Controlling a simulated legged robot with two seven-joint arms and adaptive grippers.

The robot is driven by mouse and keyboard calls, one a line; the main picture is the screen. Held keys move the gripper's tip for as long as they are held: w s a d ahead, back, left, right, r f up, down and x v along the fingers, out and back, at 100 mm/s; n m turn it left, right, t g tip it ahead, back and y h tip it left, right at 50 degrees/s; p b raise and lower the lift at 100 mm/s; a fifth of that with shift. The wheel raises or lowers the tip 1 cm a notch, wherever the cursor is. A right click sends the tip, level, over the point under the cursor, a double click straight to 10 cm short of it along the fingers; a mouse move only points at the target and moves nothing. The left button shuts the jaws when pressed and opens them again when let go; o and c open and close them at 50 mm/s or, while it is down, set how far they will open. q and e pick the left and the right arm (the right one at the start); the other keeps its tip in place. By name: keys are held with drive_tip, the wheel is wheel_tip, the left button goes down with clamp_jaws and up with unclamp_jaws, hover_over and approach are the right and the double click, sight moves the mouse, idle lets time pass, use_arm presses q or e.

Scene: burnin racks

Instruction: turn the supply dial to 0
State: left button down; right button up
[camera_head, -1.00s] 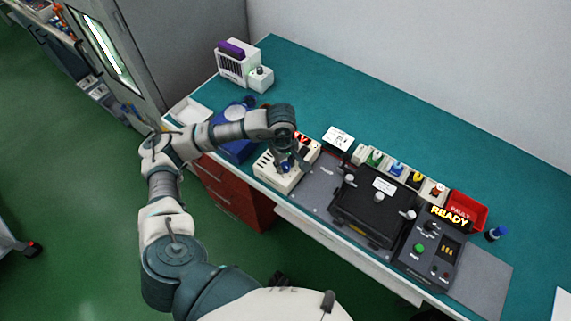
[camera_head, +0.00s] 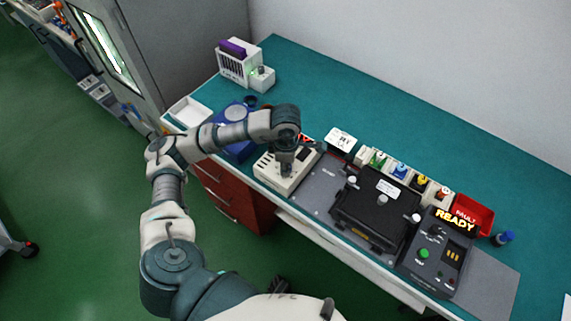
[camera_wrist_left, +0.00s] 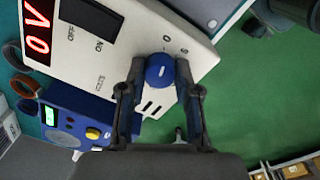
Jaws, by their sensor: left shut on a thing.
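The supply is a cream box (camera_head: 268,172) at the near edge of the bench, left of the grey plate. In the left wrist view its panel (camera_wrist_left: 125,60) has a red display (camera_wrist_left: 38,30) that appears to read 0V, a black ON/OFF switch (camera_wrist_left: 90,18) and a round blue dial (camera_wrist_left: 161,70). The dial has a small white mark; printed figures lie just beyond it. My left gripper (camera_wrist_left: 162,88) is shut on the dial, one finger on each side. In the head view my left gripper (camera_head: 286,168) covers the dial.
A blue device (camera_head: 238,148) stands close left of the supply. A black fixture (camera_head: 375,208) with pale knobs and a control box (camera_head: 440,250) showing READY stand to the right. A red FAULT bin (camera_head: 474,214) is behind.

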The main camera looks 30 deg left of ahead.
use_arm(q)
drive_tip(key=shift+d+f+n, duration=0.1)
drive_tip(key=shift+f+n, duration=0.05)
drive_tip(key=shift+n, duration=0.25)
idle(0.3)
drive_tip(key=c, duration=0.8)
unclamp_jaws()
drive_tip(key=shift+w, duration=0.1)
wheel_tip(320, 180, up, 12)
drive_tip(key=shift+d, duration=0.1)
